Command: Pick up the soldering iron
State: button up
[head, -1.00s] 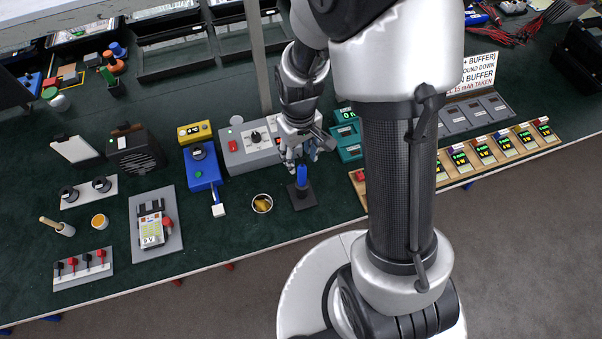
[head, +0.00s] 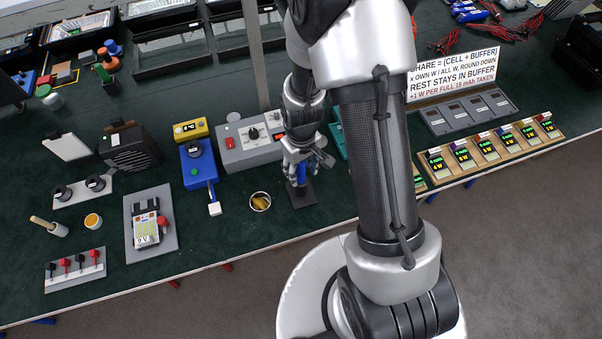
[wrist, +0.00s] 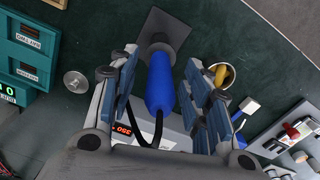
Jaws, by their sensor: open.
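The soldering iron (wrist: 160,88) has a blue handle and stands in a holder with a dark square base (wrist: 168,27). In the head view the blue handle (head: 301,174) shows just under my gripper (head: 298,168), above the dark base (head: 302,195). In the wrist view my gripper (wrist: 166,100) is open, with one finger on each side of the blue handle. A gap shows on both sides, wider on the right. A black cord runs from the handle's near end toward a grey station with a red display (wrist: 123,128). The iron's tip is hidden in the holder.
A small tin with yellowish filling (head: 260,202) stands just left of the holder. The grey station (head: 250,140) is behind it. Teal drawers (wrist: 30,50) stand to one side in the wrist view. A blue device with a white-ended lever (head: 199,165) is further left. The front table edge is close.

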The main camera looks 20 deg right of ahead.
jog(key=shift+c, duration=0.3)
grip_shut()
jog(key=shift+r, duration=0.15)
